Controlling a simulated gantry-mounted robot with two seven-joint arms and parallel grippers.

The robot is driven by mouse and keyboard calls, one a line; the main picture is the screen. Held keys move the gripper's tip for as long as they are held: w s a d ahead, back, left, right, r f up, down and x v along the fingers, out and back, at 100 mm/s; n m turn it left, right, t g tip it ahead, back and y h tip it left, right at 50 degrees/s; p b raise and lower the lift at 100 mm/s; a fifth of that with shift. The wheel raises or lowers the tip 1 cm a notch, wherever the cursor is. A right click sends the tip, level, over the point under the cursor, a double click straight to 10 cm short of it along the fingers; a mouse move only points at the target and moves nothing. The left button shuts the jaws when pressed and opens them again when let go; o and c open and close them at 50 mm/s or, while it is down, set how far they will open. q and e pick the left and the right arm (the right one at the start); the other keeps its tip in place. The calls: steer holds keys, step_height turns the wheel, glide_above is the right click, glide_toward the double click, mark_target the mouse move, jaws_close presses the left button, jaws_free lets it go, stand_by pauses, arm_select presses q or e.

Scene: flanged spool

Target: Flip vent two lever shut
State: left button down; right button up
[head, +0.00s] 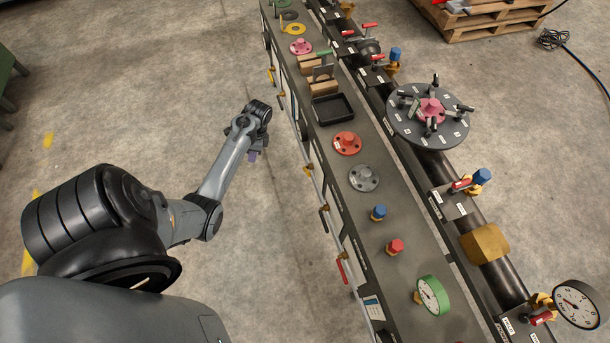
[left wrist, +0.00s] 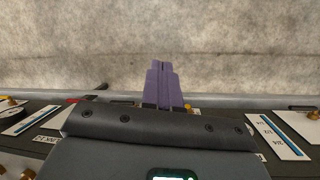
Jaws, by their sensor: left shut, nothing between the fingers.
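Several small valves with red levers are in the head view. One lever (head: 461,184) sits beside a blue cap on the pipe at right, another (head: 541,318) is by the lower-right gauge, and one (head: 342,270) hangs on the bench's left side. The labels are too small to read, so I cannot tell which is vent two. My left gripper (head: 254,155) is over the floor left of the bench, apart from every lever. Its purple fingers (left wrist: 163,84) are shut and empty in the left wrist view. My right gripper is not in view.
The long grey bench (head: 405,262) carries a black tray (head: 332,109), flanges, caps and a green gauge (head: 432,295). A dark pipe with a round flanged plate (head: 400,128) runs along its right.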

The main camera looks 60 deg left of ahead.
mark_target(308, 171)
arm_select(q)
steer(key=w+a+f+n+t+h+b, duration=0.2)
steer(key=w+a+f+t+h+b, duration=0.1)
steer(key=w+f+b, duration=0.85)
steer(key=w+a+f+t+b, duration=0.1)
steer(key=w+t+b, duration=0.2)
steer(key=w+b, duration=0.7)
steer(key=shift+s+d+f+b, duration=0.15)
steer(key=shift+d+f+b, duration=0.8)
steer(key=shift+f+b, duration=0.8)
steer(key=shift+s+d+f+b, duration=0.1)
steer(key=shift+d+f+b, duration=1.05)
steer(key=shift+f, duration=1)
steer(key=shift+s+d+f+b, duration=0.15)
steer(key=shift+d+f+b, duration=0.6)
steer(key=shift+f+b, duration=1.1)
